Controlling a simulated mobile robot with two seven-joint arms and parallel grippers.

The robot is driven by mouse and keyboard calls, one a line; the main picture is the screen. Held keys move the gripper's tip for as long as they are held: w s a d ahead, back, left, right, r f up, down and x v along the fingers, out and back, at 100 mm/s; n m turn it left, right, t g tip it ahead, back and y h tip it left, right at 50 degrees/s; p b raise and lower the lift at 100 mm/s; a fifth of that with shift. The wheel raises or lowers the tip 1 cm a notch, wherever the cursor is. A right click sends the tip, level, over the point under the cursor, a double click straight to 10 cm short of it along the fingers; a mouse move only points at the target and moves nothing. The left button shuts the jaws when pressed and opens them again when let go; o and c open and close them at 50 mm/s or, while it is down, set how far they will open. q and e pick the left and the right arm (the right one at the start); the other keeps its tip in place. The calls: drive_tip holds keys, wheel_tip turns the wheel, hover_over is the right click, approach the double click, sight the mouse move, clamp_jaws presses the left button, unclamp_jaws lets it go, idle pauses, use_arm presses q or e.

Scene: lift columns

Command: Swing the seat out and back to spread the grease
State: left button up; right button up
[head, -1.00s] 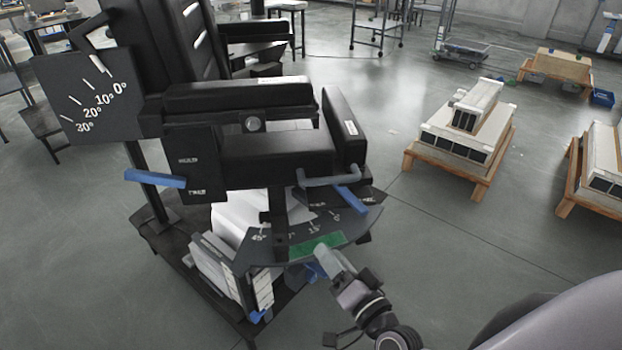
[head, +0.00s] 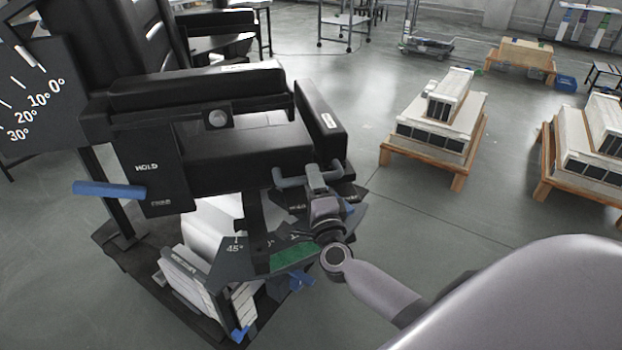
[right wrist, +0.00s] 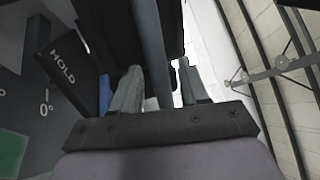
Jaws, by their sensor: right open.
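The black padded seat (head: 245,148) is upright on a stand, with a backrest (head: 115,35) and armrests. A grey-blue bar handle (head: 290,181) sticks out at the seat's front right corner. My right gripper (head: 316,178) is at this handle, open. In the right wrist view the gripper (right wrist: 160,85) has one finger on each side of the grey bar (right wrist: 150,45); I cannot tell whether they touch it. Below the seat is a dark angle plate (head: 235,262) with a 45° mark and a green patch (head: 294,258). My left gripper is not in view.
A blue lever (head: 108,189) sticks out left beside a HOLD panel (head: 150,170). A tilt scale (head: 35,85) stands at the far left. Loaded wooden pallets (head: 452,175) stand on the right. The floor between seat and pallets is clear.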

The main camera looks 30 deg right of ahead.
drive_tip(key=shift+x, duration=0.75)
clamp_jaws()
drive_tip(key=shift+d, duration=0.1)
